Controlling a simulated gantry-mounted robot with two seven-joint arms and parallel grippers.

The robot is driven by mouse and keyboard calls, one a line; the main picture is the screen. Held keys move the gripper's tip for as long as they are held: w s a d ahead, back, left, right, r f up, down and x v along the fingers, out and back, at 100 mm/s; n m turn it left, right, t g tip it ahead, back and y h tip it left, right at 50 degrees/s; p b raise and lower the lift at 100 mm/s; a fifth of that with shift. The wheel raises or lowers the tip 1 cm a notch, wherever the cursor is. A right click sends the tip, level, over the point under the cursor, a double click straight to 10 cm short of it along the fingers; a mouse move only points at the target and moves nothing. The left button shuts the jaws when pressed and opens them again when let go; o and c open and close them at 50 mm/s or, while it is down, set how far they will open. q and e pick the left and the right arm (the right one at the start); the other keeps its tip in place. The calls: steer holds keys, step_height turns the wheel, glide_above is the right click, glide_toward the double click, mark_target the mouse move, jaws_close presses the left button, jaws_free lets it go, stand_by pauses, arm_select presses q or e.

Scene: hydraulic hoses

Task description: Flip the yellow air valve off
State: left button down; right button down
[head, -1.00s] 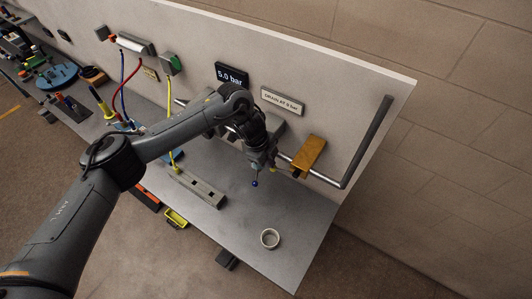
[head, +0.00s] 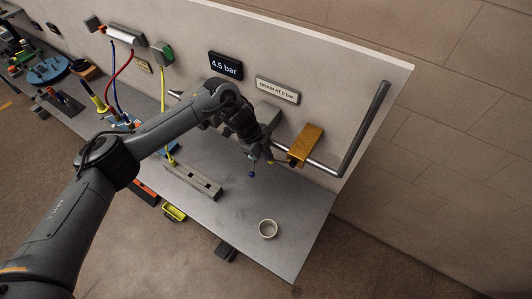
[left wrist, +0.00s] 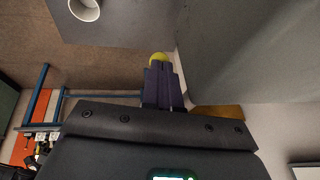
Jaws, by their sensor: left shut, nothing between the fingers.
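A small yellow knob (left wrist: 158,57) shows just beyond my left fingertips in the left wrist view. In the head view a small yellow spot (head: 271,162) shows beside the gripper, close to the pipe; it may be the same knob. My left gripper (head: 262,155) is at the pipe below the sign, pointing down, and its fingers (left wrist: 163,72) are shut with nothing between them. I cannot tell whether they touch the knob. A small blue ball (head: 251,174) shows just below the gripper. The valve's body is hidden behind my arm. My right gripper is not in view.
A grey pipe (head: 323,168) with a brass-coloured block (head: 305,145) runs along the panel. The display (head: 226,66) reads 4.5 bar, above a drain sign (head: 277,89). A white cup (head: 268,229) and a slotted grey bar (head: 192,181) are on the bench. The bench's front right is mostly clear.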

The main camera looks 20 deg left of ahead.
arm_select(q)
steer(key=p+v, duration=0.1)
steer(key=v, duration=1.3)
steer(key=shift+p, duration=0.4)
steer(key=shift+n, duration=0.3)
